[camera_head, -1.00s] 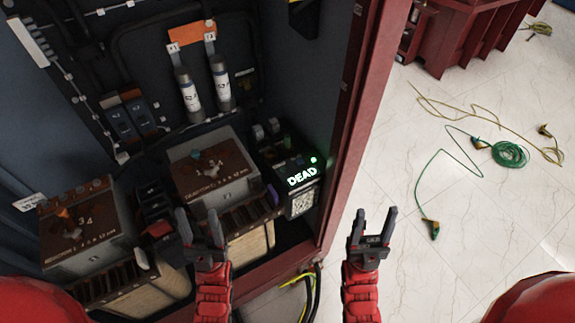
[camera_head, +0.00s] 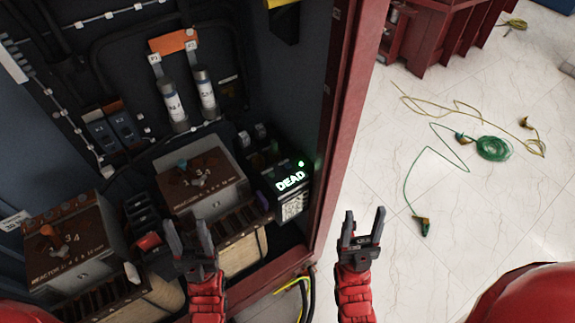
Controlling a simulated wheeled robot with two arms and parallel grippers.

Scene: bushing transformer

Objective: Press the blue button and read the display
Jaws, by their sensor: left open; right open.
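A black device with a lit display (camera_head: 290,180) stands at the right inside the cabinet, beside a brown-topped reactor block. Its display reads "DEAD" in glowing green-white letters, and a small green light glows above it. A pale label panel (camera_head: 293,207) is on its front face. I cannot make out a blue button on the device. My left gripper (camera_head: 188,237) is open and empty, in front of the reactor blocks and left of the device. My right gripper (camera_head: 362,227) is open and empty, over the floor right of the cabinet's red frame.
Two reactor blocks (camera_head: 70,245) (camera_head: 203,182) and two fuse cylinders (camera_head: 172,103) fill the cabinet. Its red frame post (camera_head: 341,120) stands between the device and my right gripper. Green (camera_head: 494,148) and yellow cables lie on the open tiled floor at right.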

